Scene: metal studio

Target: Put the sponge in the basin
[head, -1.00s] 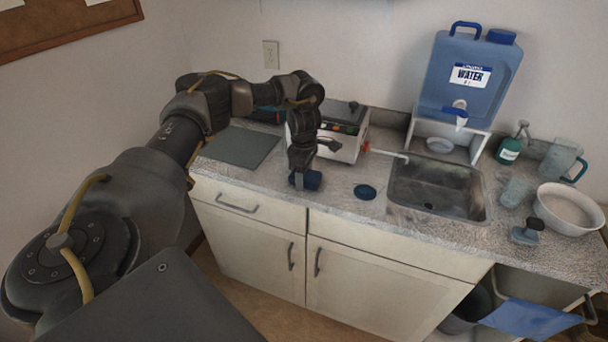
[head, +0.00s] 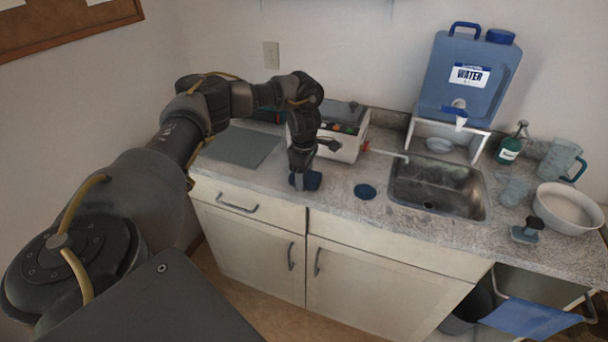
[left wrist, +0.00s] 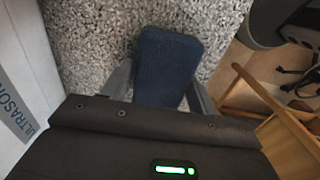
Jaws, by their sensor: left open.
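The dark blue sponge (head: 313,180) lies on the speckled counter near its front edge. In the left wrist view the sponge (left wrist: 167,62) sits between the two fingers. My left gripper (head: 302,180) points down over it and is open, with a finger on either side; the left wrist view shows these fingers (left wrist: 162,78) too. Whether they touch the sponge I cannot tell. A metal sink basin (head: 436,187) is set into the counter to the right, and a white round bowl (head: 568,208) stands farther right. My right gripper is not in view.
A dark blue round item (head: 365,191) lies between sponge and sink. A white box (head: 345,146) stands behind the gripper. A blue water container (head: 470,78) sits on a stand behind the sink. A scrub brush (head: 526,232) and a green bottle (head: 511,148) are at right.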

